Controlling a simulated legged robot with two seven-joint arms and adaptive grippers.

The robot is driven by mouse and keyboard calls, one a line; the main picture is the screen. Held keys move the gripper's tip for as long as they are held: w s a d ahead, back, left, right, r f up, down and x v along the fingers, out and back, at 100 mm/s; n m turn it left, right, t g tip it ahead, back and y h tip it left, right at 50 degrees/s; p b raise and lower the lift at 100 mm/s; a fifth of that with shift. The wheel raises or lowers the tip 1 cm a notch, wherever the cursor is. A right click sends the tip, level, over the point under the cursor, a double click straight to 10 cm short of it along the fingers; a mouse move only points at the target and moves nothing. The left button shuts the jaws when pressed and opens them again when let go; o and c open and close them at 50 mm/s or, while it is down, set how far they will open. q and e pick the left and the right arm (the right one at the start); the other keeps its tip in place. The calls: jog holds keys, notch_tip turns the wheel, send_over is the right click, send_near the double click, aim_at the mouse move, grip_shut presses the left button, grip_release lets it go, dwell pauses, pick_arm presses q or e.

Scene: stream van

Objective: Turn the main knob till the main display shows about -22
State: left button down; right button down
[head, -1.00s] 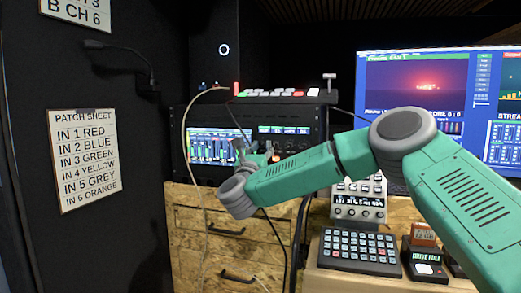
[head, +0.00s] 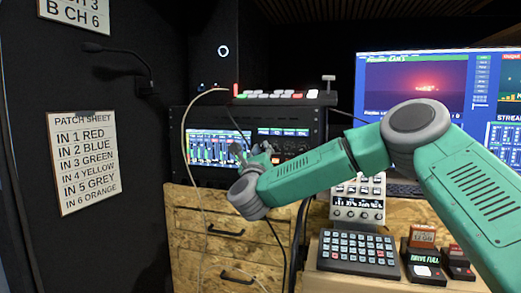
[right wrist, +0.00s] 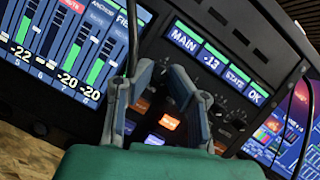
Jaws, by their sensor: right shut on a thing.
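The main display (right wrist: 184,38) is a green-topped label reading MAIN on the rack panel in the right wrist view. The value tile (right wrist: 211,61) beside it reads about -13. In the head view my right gripper (head: 254,152) reaches the rack front, below the small display tiles. My left gripper is not in view.
A mixer screen (right wrist: 70,45) with fader bars and other numbers is left of the fingers. Lit buttons (right wrist: 169,121) lie between and below them. Small dark knobs (right wrist: 216,110) are to the right. A pale cable (head: 185,140) hangs in front of the rack's left side.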

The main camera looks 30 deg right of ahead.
jog(key=n+y+p, duration=0.1)
jog(key=n, duration=0.1)
jog(key=n+y+p, duration=0.1)
jog(key=n, duration=0.1)
jog(key=n+y, duration=0.1)
jog(key=n, duration=0.1)
jog(key=shift+r+t+p, duration=0.25)
jog(key=shift+t+p, duration=0.15)
jog(key=n+y+p, duration=0.1)
jog(key=n+p, duration=0.1)
jog(key=n, duration=0.1)
jog(key=shift+s+n+y, duration=0.1)
jog(key=shift+n+y, duration=0.2)
jog(key=shift+n, duration=0.1)
jog(key=shift+f+n+y+p, duration=0.15)
jog(key=shift+n+y+p, duration=0.25)
jog(key=shift+n+p, duration=0.45)
jog(key=shift+f, duration=0.1)
jog(key=c, duration=1.8)
grip_release()
jog(key=shift+a, duration=0.1)
jog(key=v, duration=1.1)
jog(key=shift+s+a, duration=0.25)
jog(key=shift+s, duration=0.05)
